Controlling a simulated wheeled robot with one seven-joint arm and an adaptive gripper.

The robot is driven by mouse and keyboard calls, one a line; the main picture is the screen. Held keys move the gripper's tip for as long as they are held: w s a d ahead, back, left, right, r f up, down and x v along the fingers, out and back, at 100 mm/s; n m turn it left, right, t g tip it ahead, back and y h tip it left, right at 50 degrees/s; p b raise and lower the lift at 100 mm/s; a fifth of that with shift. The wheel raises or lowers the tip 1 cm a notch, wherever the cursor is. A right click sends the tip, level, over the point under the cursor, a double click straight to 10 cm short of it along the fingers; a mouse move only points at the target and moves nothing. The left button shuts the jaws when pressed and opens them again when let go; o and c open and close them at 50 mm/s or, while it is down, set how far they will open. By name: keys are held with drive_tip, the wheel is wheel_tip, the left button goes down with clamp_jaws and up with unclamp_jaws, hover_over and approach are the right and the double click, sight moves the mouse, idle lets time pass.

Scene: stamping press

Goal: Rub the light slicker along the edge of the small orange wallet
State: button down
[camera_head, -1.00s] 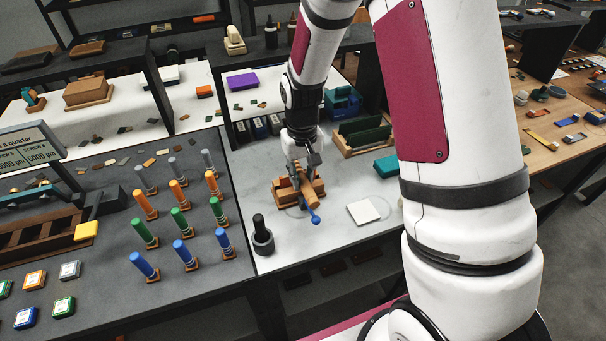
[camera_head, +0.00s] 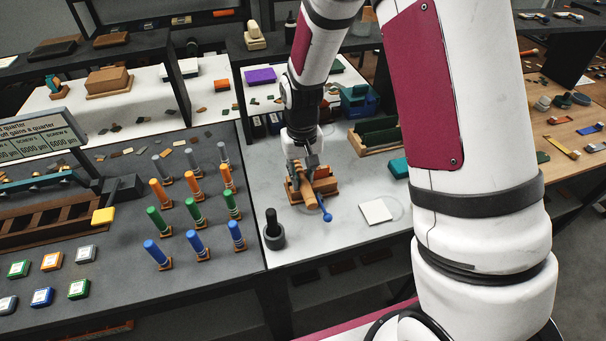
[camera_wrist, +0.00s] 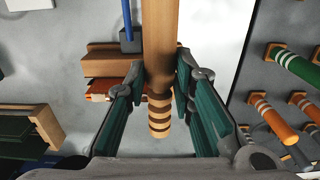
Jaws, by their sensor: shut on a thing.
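My gripper (camera_head: 307,168) is shut on the light slicker (camera_head: 307,192), a pale wooden rod with dark grooves near one end. In the wrist view the slicker (camera_wrist: 160,50) runs lengthwise between the gripper fingers (camera_wrist: 160,88), its grooved end toward me. The small orange wallet (camera_wrist: 98,90) shows as a thin orange edge in a brown wooden holder (camera_wrist: 108,66), left of the slicker; it also shows in the head view (camera_head: 322,174). The slicker crosses over the holder's side. Whether it touches the wallet's edge is hidden.
A blue-tipped tool (camera_head: 326,211) stands out from the holder's front. A dark cup with a pestle-like rod (camera_head: 273,235) stands front left. A white square pad (camera_head: 376,211) lies to the right, and a green-lined wooden rack (camera_head: 376,137) behind.

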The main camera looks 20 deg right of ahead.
drive_tip(key=shift+d, duration=0.1)
drive_tip(key=shift+d, duration=1.75)
drive_tip(key=shift+d, duration=0.15)
drive_tip(key=shift+d, duration=1.7)
drive_tip(key=shift+r+p, duration=0.85)
drive_tip(key=shift+r, duration=1.65)
